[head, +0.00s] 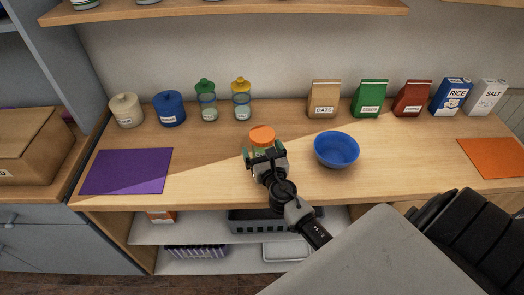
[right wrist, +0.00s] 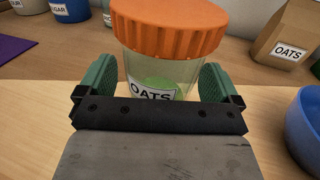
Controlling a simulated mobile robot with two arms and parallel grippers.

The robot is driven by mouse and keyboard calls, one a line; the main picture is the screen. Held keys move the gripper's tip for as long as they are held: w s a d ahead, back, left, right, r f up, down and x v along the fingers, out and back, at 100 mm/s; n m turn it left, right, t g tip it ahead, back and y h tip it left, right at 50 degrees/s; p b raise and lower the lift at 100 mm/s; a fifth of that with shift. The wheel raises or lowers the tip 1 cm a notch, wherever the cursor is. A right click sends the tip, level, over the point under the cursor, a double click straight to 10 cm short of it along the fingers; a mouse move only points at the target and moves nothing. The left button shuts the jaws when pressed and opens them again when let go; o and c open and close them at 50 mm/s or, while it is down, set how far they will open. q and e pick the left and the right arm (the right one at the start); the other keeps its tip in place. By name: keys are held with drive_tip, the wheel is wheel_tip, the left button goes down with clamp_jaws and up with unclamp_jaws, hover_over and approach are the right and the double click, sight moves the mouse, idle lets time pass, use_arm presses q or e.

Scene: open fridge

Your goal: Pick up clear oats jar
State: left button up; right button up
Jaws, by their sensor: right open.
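The clear oats jar (right wrist: 150,65) has an orange screw lid and an OATS label, with something green showing low inside. It stands upright on the wooden counter; in the head view its orange lid (head: 262,134) shows just beyond my right gripper (head: 265,155). In the right wrist view the gripper's green finger pads (right wrist: 156,84) are open, one on each side of the jar's body, with a gap visible at least on the right. The jar's base is hidden by the gripper. My left gripper is not in view.
A blue bowl (head: 336,149) stands close to the right of the jar. A purple mat (head: 127,171) lies left and an orange mat (head: 494,157) far right. Canisters, two green- and yellow-lidded jars, an OATS bag (head: 323,98) and other packages line the back. A shelf (head: 230,9) hangs above.

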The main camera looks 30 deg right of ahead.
sight(269, 145)
drive_tip(key=c, duration=1)
drive_tip(key=shift+c, duration=0.5)
drive_tip(key=shift+r+p, duration=0.4)
drive_tip(key=shift+r, duration=0.2)
drive_tip(key=r, duration=0.1)
drive_tip(key=r+p, duration=0.2)
drive_tip(key=shift+s+d+r, duration=0.35)
drive_tip(key=shift+r, duration=0.05)
drive_tip(key=s+d+r+p, duration=0.1)
drive_tip(key=s+d+r, duration=0.5)
drive_tip(key=s+d, duration=0.1)
drive_tip(key=shift+s, duration=0.6)
